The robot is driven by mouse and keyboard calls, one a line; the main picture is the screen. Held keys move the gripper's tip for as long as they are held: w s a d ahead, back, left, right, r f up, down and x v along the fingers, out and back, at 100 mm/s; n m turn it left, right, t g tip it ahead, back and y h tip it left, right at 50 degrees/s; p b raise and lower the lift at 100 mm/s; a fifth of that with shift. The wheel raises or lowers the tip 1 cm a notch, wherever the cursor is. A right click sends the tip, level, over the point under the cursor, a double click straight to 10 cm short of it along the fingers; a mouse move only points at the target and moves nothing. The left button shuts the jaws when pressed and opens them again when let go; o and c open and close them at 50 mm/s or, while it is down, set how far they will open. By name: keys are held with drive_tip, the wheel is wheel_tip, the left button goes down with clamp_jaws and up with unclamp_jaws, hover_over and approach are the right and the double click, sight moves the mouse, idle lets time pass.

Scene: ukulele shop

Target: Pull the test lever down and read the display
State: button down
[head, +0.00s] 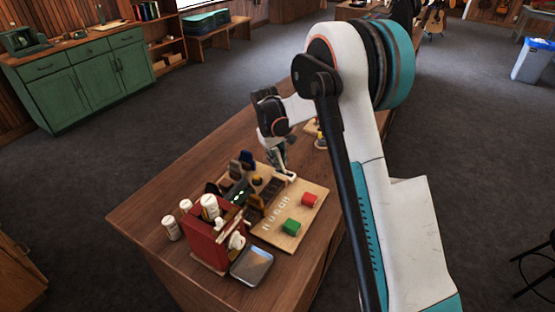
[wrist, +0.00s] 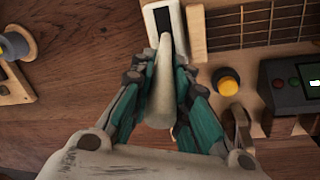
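The test lever (wrist: 164,85) has a cream handle that rises from a white plate with a dark slot (wrist: 163,18) in the wrist view. My gripper (wrist: 166,78) has its teal fingers closed in on both sides of the handle, and they appear to touch it. In the head view my gripper (head: 276,152) is at the far end of the wooden board, and the lever is mostly hidden there.
A yellow button (wrist: 228,86) and a strung fretboard (wrist: 262,22) lie right of the lever. A spool (wrist: 14,46) stands at the left.

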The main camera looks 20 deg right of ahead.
drive_tip(key=shift+d, duration=0.1)
idle(0.3)
drive_tip(key=shift+s+d+r+t+y+b, duration=0.15)
drive_tip(key=shift+s+d+t+y+b, duration=0.15)
drive_tip(key=shift+t+y, duration=0.2)
drive_tip(key=shift+s+d+r+t+y+b, duration=0.1)
drive_tip(key=shift+s+t+y+b, duration=0.1)
drive_tip(key=shift+t+y+b, duration=0.25)
drive_tip(key=shift+s+d+m+t+y+b, duration=0.15)
drive_tip(key=shift+s+d+t+y+b, duration=0.1)
drive_tip(key=shift+t+y+b, duration=0.25)
drive_tip(key=shift+s+d+m+t+y+b, duration=0.15)
drive_tip(key=shift+d+t+y+b, duration=0.15)
drive_tip(key=shift+t+y, duration=0.25)
drive_tip(key=t+y+b, duration=0.1)
drive_tip(key=s+d+t+y+b, duration=0.1)
drive_tip(key=b, duration=0.1)
drive_tip(key=t+y+b, duration=0.1)
drive_tip(key=b, duration=0.1)
drive_tip(key=shift+s+d+t, duration=0.2)
drive_tip(key=shift+s+t, duration=0.1)
drive_tip(key=shift+s+d+f+t+y+b, duration=0.1)
drive_tip(key=shift+s+d+t+y+b, duration=0.15)
drive_tip(key=shift+t+y+b, duration=0.7)
drive_tip(key=shift+g, duration=0.25)
